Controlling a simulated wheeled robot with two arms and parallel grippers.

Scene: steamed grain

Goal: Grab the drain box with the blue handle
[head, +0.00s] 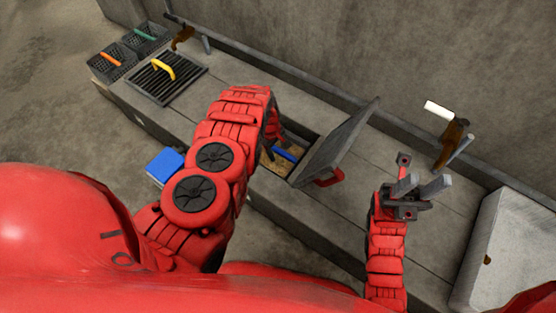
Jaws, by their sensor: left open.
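The blue handle (286,155) of the drain box shows inside an open well in the counter. The box itself sits down in the well and is mostly hidden by my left arm and the well's edges; tan grain-like contents (270,161) show beside the handle. My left gripper (274,140) is open at the well's left side, close to the handle; its fingers are partly hidden by its own wrist, and I cannot tell whether they touch the handle. My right gripper (421,187) is over the counter to the right, its two fingers apart with nothing between them.
A raised grey lid (340,142) with a red handle (329,179) stands open right of the well. Two dark baskets with orange (110,58) and green (144,34) handles, and a yellow-handled grate (167,83), lie far left. A blue box (164,165) is below the counter. A sink (500,250) is at right.

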